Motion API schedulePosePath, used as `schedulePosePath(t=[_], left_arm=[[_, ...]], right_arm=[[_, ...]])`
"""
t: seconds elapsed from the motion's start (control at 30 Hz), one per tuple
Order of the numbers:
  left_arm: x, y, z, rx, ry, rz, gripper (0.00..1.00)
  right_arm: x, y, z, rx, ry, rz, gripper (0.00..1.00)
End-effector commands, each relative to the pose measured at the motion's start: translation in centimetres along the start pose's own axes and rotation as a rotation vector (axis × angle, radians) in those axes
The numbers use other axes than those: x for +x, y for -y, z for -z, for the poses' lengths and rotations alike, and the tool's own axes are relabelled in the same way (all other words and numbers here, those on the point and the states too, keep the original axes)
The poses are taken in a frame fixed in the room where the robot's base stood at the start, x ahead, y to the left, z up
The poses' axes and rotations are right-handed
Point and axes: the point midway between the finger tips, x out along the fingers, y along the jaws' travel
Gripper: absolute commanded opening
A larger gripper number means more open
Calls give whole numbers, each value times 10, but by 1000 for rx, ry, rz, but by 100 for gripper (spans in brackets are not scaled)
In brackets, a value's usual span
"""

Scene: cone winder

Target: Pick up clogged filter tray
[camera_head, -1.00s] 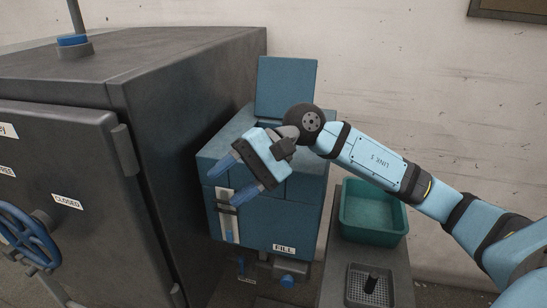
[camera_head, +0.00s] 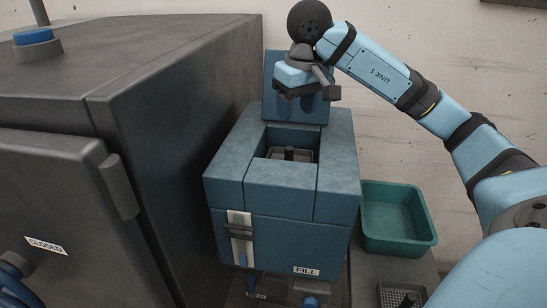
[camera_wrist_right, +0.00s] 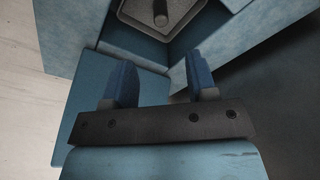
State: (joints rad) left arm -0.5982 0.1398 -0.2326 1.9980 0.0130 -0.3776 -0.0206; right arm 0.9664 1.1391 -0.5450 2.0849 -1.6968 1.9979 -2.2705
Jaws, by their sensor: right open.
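A grey mesh filter tray (camera_head: 303,156) with a dark upright handle sits down inside the open top of the blue box (camera_head: 270,225); whether it is clogged I cannot tell. It also shows at the top of the right wrist view (camera_wrist_right: 140,14). My right gripper (camera_head: 305,90) is above and behind that opening, in front of the raised lid (camera_head: 283,108). In the right wrist view its two blue fingers (camera_wrist_right: 161,82) are spread, with nothing between them. The tray is beyond the fingertips, apart from them. My left gripper is not in view.
A second mesh tray (camera_head: 388,297) with a dark handle lies on the bench at the lower right, partly cut off. A green bin (camera_head: 400,243) stands behind it. A large dark cabinet (camera_head: 150,120) flanks the box on the left, close to it.

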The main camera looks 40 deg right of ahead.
Motion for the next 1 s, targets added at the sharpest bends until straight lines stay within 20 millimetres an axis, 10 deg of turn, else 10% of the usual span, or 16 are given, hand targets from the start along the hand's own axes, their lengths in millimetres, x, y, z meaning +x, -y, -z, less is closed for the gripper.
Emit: schedulePosePath(t=[1.0], left_arm=[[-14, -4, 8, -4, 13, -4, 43]], right_arm=[[133, 2, -2, 0, 4, 2, 52]])
